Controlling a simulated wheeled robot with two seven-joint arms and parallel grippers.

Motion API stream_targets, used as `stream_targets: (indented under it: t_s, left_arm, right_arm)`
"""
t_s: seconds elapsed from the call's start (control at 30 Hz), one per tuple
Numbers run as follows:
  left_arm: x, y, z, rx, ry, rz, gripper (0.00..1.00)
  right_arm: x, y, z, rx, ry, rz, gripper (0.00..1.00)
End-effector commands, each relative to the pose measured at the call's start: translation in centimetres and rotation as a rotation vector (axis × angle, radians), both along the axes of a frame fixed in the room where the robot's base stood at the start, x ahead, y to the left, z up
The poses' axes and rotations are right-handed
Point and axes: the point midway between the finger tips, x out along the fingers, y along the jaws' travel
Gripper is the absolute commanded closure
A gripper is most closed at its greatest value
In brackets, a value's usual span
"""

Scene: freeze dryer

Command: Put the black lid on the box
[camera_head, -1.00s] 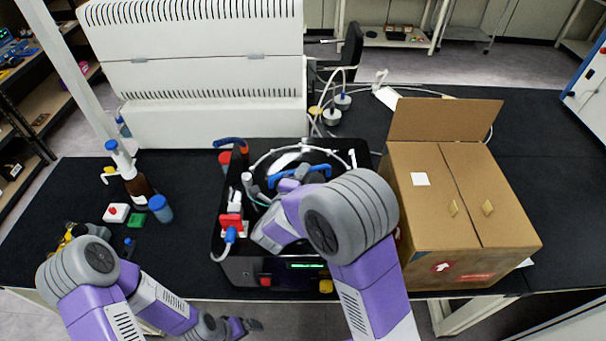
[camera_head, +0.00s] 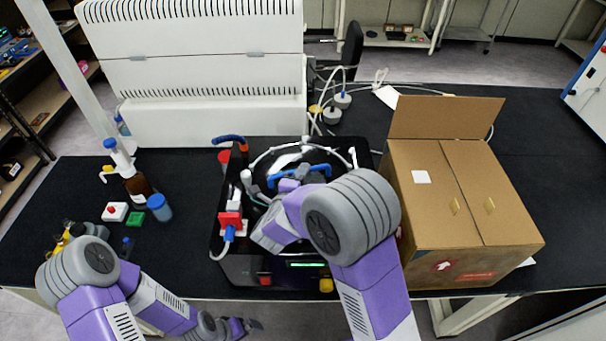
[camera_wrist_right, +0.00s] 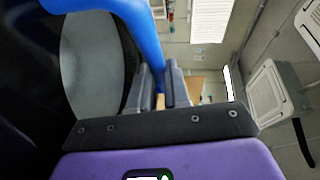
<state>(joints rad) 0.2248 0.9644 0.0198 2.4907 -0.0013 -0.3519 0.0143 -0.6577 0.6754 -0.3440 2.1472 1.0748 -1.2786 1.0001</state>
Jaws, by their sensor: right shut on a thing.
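The black lid (camera_head: 322,190) is a round dark disc with a blue handle (camera_head: 319,169). It is at the top of the black box-shaped machine (camera_head: 352,246), inside a clear ring; whether it is seated or slightly raised I cannot tell. My right gripper (camera_head: 285,184) is over the lid at the handle, mostly hidden by its own arm. In the right wrist view its fingers (camera_wrist_right: 160,88) are shut on the blue handle (camera_wrist_right: 146,40), with the dark lid at left. My left gripper (camera_head: 243,326) is low at the table's front edge, away from the lid; its fingers are too small to read.
An open-flapped cardboard box (camera_head: 440,205) stands close at right. A red-and-blue valve (camera_head: 230,224) sits on the machine's left. A brown bottle (camera_head: 137,188) and a blue-capped jar (camera_head: 159,208) stand farther left. A white cabinet (camera_head: 200,65) is behind. The table's far right is free.

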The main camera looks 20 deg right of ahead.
Motion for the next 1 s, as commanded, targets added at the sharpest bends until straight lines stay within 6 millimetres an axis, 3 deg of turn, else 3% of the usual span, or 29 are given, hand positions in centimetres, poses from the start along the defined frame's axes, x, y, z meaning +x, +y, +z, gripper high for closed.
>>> stream_targets:
  t_s: [0.83,0.87,1.0]
  left_arm:
    - [0.00,0.00,-0.68,0.000,0.000,0.000,0.00]
    - [0.00,0.00,-0.68,0.000,0.000,0.000,0.00]
    - [0.00,0.00,-0.68,0.000,0.000,0.000,0.00]
  right_arm:
    - [0.02,0.01,-0.43,0.000,-0.004,0.000,1.00]
    - [0.02,0.01,-0.43,0.000,-0.004,0.000,0.81]
    - [0.02,0.01,-0.45,0.000,-0.003,0.000,0.59]
